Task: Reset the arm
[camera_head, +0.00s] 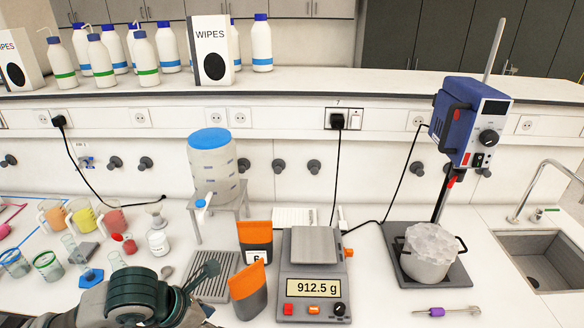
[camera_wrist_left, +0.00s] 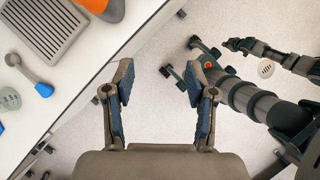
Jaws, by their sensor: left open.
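My left arm comes in from the bottom left of the head view. Its gripper (camera_head: 205,290) is over the front edge of the white bench, near a grey slatted tray. In the left wrist view the two blue-padded fingers of this gripper (camera_wrist_left: 157,82) stand wide apart. Nothing is between them, and the pale floor shows below, just off the bench edge.
Close by are the slatted tray (camera_head: 217,283), an orange-topped grey pouch (camera_head: 249,290) and a scale (camera_head: 313,286) reading 912.5 g. Beakers and cups crowd the left. A stirrer (camera_head: 470,125) over a pot (camera_head: 428,262) and a sink (camera_head: 545,255) stand right.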

